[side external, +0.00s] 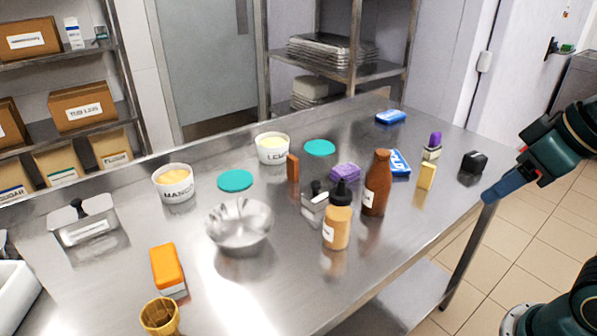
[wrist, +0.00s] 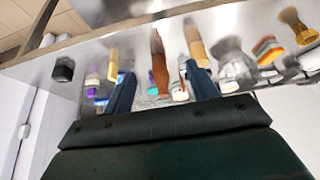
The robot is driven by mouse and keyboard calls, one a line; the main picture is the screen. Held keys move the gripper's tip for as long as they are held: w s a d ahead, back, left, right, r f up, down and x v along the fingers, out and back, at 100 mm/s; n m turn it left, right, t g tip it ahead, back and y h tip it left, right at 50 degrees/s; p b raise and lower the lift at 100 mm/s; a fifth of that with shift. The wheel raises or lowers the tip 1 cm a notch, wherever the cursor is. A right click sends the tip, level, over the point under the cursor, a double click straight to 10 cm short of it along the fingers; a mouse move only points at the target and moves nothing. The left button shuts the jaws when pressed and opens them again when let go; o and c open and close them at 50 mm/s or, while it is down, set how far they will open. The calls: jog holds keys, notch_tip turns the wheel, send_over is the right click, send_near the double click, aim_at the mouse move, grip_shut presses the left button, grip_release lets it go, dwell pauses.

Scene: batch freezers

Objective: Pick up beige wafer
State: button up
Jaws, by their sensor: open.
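The beige wafer (side external: 427,176) is a small pale yellow-beige block standing upright near the right edge of the steel table. In the wrist view the wafer (wrist: 112,63) shows just beyond the tip of the left-hand blue finger. My gripper (side external: 489,196) is at the table's right edge, to the right of the wafer and apart from it. In the wrist view my gripper (wrist: 160,71) has its two blue fingers spread wide with nothing held between them. In the side view the fingers overlap, so the gap is hidden.
A purple-topped item (side external: 432,147) stands just behind the wafer, and a blue-and-white pack (side external: 399,163) lies beside it. A black object (side external: 473,162) is to its right. A brown bottle (side external: 377,184) and tan bottle (side external: 337,220) stand left. Table space in front of the wafer is clear.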

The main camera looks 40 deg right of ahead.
jog(key=m+g, duration=0.6)
jog(key=m, duration=1)
send_over(429, 165)
notch_tip(429, 165, down, 6)
jog(key=shift+w+d+f, duration=0.1)
jog(key=shift+w+f, duration=0.05)
jog(key=shift+f, duration=4)
jog(key=shift+f, duration=0.1)
jog(key=shift+f, duration=2.5)
